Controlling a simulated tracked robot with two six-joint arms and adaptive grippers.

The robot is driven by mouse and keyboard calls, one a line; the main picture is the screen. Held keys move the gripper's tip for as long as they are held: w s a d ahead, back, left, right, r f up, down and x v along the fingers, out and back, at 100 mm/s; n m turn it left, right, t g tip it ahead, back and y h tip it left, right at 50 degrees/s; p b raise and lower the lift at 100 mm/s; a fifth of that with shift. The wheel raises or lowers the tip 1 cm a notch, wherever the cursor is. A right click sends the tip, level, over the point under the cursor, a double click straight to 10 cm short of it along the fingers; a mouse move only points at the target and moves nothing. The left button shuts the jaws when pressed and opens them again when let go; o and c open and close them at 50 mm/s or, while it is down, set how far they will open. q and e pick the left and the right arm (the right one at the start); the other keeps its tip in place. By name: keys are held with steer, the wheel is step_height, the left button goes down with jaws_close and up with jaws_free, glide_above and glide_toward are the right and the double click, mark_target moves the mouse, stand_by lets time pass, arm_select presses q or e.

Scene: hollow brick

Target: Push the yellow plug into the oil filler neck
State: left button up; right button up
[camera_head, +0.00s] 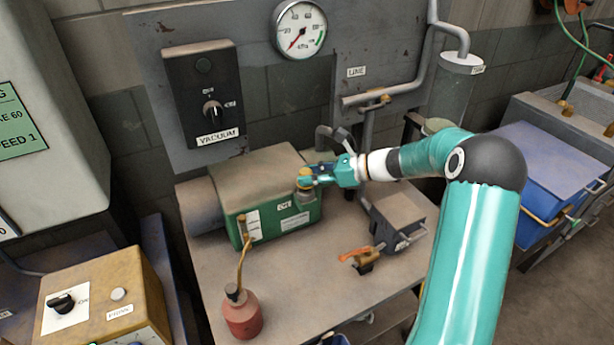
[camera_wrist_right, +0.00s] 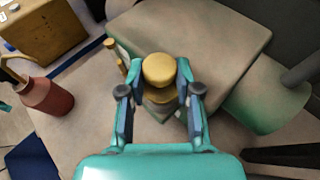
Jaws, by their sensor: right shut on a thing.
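The yellow plug (camera_head: 304,178) is held at the front of the green pump (camera_head: 275,205). It also shows in the right wrist view as a round yellow cap (camera_wrist_right: 158,68) between the two fingers. My right gripper (camera_head: 308,178) is shut on it, with one finger on each side. A greyish neck (camera_head: 304,196) shows just below the plug in the head view, and a brass-coloured ring shows below the cap in the wrist view (camera_wrist_right: 161,96). I cannot tell how far the plug sits in the neck. My left gripper is not in view.
A red oil can (camera_head: 242,313) with a long brass spout stands in front of the pump. A small grey box (camera_head: 398,220) and an orange-handled valve (camera_head: 362,256) are to the right on the bench (camera_head: 300,290). The vacuum switch panel (camera_head: 205,95) is behind.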

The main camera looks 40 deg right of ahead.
steer(key=shift+f+b, duration=0.9)
steer(key=shift+f, duration=0.2)
steer(key=o, duration=1.1)
steer(key=v, duration=1.2)
steer(key=shift+f, duration=0.1)
